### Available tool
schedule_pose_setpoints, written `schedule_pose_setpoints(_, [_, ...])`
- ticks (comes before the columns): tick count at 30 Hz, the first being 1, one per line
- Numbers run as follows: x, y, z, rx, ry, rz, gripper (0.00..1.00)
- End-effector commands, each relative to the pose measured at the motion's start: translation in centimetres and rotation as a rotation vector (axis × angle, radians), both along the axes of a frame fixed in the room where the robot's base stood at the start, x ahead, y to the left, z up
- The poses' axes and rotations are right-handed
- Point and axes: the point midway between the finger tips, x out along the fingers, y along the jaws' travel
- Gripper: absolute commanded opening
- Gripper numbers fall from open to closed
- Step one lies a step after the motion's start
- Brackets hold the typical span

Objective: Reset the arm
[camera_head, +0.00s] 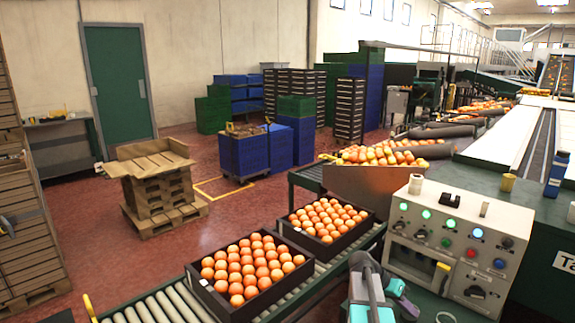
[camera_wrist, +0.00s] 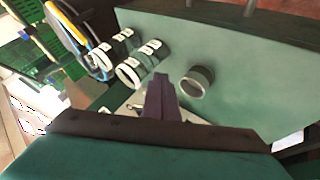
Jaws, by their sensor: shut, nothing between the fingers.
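In the wrist view, my gripper (camera_wrist: 160,84) shows as a dark, narrow pair of fingers, shut with nothing between them. It is above a green surface, near several pale ring-ended cylinders. A grey and teal part of my arm (camera_head: 370,290) shows at the bottom of the head view, beside the control panel; I cannot tell its full pose. Two black crates of oranges, the near crate (camera_head: 205,293) and the far crate (camera_head: 371,233), sit on the roller conveyor (camera_head: 150,306), apart from my arm.
The control panel (camera_head: 455,245) with lit buttons stands close on the right. Loose oranges (camera_head: 385,155) fill a sorting chute behind the crates. Open floor lies left of the conveyor.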

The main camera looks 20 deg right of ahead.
Motion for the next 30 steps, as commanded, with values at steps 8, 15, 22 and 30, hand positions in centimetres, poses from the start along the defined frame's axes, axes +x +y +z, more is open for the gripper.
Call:
schedule_pose_setpoints(8, [5.7,11.4,-5.7,0.235,0.018,0.307,0.0])
schedule_pose_setpoints(15, [8.8,22.1,-9.8,0.428,0.037,0.579,0.0])
schedule_pose_setpoints(22, [10.0,32.6,-13.0,0.597,0.051,0.838,0.0])
schedule_pose_setpoints(30, [9.7,42.5,-15.2,0.748,0.058,1.079,0.0])
